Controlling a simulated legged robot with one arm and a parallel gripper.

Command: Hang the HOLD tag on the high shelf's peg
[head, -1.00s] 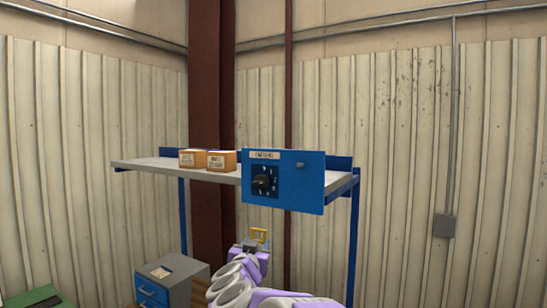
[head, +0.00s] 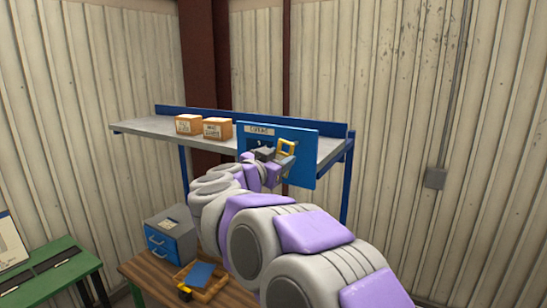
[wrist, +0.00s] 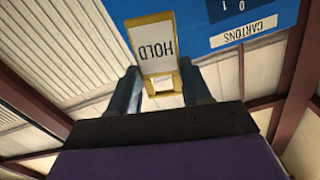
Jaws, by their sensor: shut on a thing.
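The HOLD tag (wrist: 153,46) has a yellow frame and a white face, and its lettering reads upside down in the wrist view. My gripper (wrist: 162,88) is shut on its lower part. In the head view the yellow tag (head: 287,147) and my gripper (head: 276,157) overlap the right part of the blue panel (head: 305,176) on the high shelf's front (head: 150,126). I cannot tell the gap between tag and panel. The peg is not visible now; the tag and gripper cover that part of the panel. The dial is mostly hidden too.
Two labelled cartons (head: 217,128) stand on the shelf, left of the panel. Below are a blue-and-grey drawer box (head: 171,240), a wooden table (head: 150,284) with a tray (head: 212,289), and a green bench (head: 62,264). A blue post (head: 345,206) supports the shelf's right end.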

